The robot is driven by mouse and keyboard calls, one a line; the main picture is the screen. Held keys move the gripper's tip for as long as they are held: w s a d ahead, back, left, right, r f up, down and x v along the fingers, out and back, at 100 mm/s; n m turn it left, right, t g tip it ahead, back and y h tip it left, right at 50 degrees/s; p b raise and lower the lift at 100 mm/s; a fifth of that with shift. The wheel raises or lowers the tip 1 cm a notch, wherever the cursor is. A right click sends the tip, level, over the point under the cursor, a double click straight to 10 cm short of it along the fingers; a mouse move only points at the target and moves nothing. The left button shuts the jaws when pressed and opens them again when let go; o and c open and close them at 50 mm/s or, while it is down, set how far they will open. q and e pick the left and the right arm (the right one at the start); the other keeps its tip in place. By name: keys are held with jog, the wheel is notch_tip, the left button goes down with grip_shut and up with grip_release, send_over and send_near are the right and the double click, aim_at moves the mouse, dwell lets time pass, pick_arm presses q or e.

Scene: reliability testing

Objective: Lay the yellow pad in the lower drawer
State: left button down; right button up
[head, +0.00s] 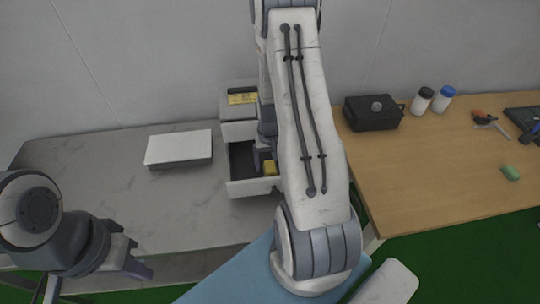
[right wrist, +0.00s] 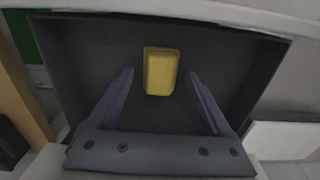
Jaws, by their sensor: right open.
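The yellow pad (head: 269,168) lies on the floor of the open lower drawer (head: 255,188) of a small grey-white cabinet. In the right wrist view the pad (right wrist: 161,72) lies flat on the dark drawer floor (right wrist: 100,50). My right gripper (right wrist: 160,76) is open, its fingers spread on either side of the pad and apart from it. In the head view my right arm hides part of the drawer and most of that gripper. My left gripper (head: 125,262) hangs at the lower left, far from the cabinet; its finger gap is unclear.
A white box (head: 179,148) lies left of the cabinet on the marble-like table (head: 110,180). The cabinet's upper compartment (head: 238,130) holds a yellow item (head: 242,99). A black case (head: 373,112), two bottles and tools stand on the wooden table (head: 440,180) at right.

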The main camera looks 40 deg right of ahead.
aim_at(270, 165)
notch_tip(270, 165, up, 12)
jog(key=a+r+n, duration=0.3)
jog(key=a+r, duration=0.1)
jog(key=a, duration=0.6)
jog(key=s+a+r+n, duration=0.3)
jog(key=a+n, duration=0.1)
jog(key=a, duration=0.7)
jog(key=s+a+r+n+y, duration=0.1)
jog(key=s+a+r+n, duration=0.2)
jog(key=s+a+n, duration=0.3)
jog(key=s+a, duration=0.4)
jog(key=s, duration=0.3)
jog(key=shift+s+r+n, duration=0.15)
jog(key=shift+s+n, duration=0.2)
jog(key=shift+n, duration=0.05)
